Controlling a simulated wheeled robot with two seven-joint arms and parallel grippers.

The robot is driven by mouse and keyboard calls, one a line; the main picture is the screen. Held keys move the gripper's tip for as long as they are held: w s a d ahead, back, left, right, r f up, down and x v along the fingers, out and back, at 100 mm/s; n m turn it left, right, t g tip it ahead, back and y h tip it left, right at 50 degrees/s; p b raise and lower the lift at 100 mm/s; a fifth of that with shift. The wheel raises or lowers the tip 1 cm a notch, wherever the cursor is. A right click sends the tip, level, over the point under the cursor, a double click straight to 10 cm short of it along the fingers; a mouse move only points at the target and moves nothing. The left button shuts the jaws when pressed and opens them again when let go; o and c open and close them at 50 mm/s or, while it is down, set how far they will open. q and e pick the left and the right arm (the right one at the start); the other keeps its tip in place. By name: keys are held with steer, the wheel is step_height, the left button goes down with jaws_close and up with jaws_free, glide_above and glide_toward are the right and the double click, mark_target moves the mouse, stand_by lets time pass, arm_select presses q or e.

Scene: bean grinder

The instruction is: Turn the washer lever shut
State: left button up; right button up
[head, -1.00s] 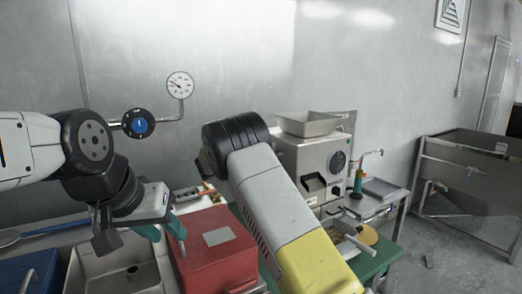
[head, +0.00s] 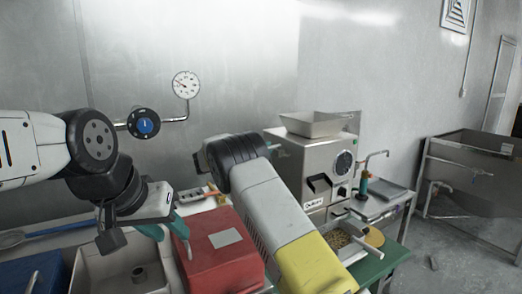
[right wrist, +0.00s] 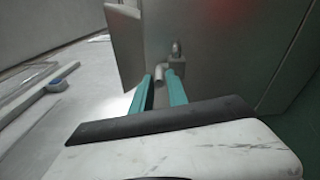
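In the right wrist view, a small metal lever-like fitting (right wrist: 177,55) sticks out of a grey metal panel, with a short rounded end (right wrist: 159,74) hanging from it. I cannot tell for certain that it is the washer lever. My right gripper (right wrist: 160,84) has its teal fingers apart, one on each side of that rounded end; contact is unclear. In the head view, the right gripper is hidden and only my right arm shows. My left gripper (head: 164,228) is open and empty above the sink and the red box.
A red box (head: 213,268) and a sink (head: 95,268) stand below the left gripper. The steel grinder (head: 316,172) with its tray hopper (head: 316,124) stands behind my right arm. A gauge (head: 186,85) is on the wall.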

steer(key=shift+a, duration=0.1)
steer(key=v, duration=0.7)
steer(key=shift+s+a, duration=0.2)
steer(key=shift+s, duration=0.05)
